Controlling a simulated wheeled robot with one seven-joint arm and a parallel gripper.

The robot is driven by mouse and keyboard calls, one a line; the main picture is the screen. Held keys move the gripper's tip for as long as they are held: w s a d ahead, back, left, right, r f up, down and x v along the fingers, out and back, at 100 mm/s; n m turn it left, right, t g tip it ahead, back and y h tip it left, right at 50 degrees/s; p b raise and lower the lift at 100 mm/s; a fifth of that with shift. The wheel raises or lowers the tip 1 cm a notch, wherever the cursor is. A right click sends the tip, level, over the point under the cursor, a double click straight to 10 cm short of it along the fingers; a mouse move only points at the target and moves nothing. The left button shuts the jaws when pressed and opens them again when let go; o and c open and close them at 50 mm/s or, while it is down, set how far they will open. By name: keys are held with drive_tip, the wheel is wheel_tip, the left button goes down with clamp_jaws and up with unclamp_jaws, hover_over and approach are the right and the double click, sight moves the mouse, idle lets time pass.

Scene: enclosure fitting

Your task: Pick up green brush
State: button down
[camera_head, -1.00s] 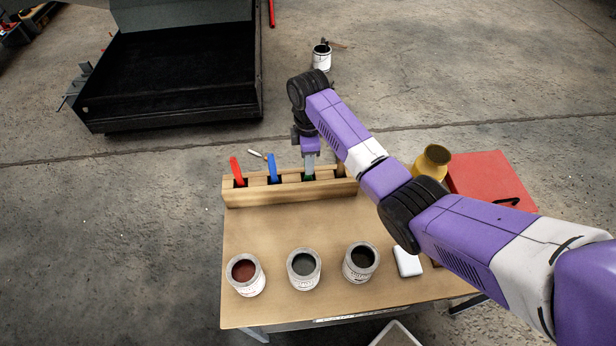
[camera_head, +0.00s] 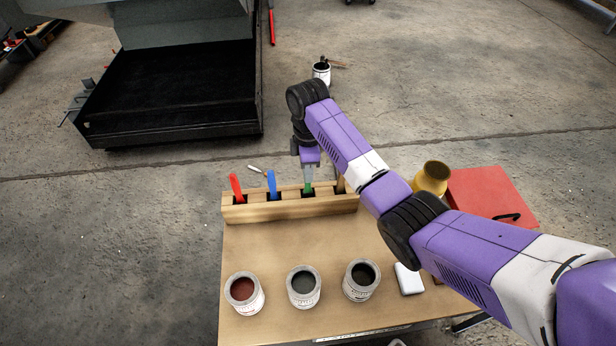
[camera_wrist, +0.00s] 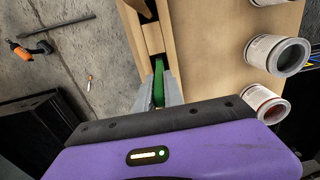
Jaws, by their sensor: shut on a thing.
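The green brush (camera_head: 308,188) stands in a slot of the wooden holder (camera_head: 290,209) at the back of the table. My gripper (camera_head: 309,172) comes down on it from above and is shut on its upper part. In the wrist view the green brush (camera_wrist: 158,86) shows between the fingertips of my gripper (camera_wrist: 160,92). Its lower end is hidden inside the holder. A red brush (camera_head: 236,186) and a blue brush (camera_head: 272,183) stand in slots to the left.
Three paint cans (camera_head: 303,287) stand in a row nearer on the table (camera_head: 300,240). A white block (camera_head: 408,279) lies to their right. A yellow pot (camera_head: 432,178) and a red box (camera_head: 490,196) are at the right. A wooden-coloured handle (camera_head: 341,184) stands close right of my gripper.

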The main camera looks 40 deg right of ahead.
wheel_tip(320, 180, up, 12)
drive_tip(key=p, duration=0.3)
drive_tip(key=shift+d+r+p, duration=0.1)
drive_tip(key=shift+r+p, duration=0.15)
drive_tip(key=shift+p, duration=0.1)
drive_tip(key=shift+r, duration=2.65)
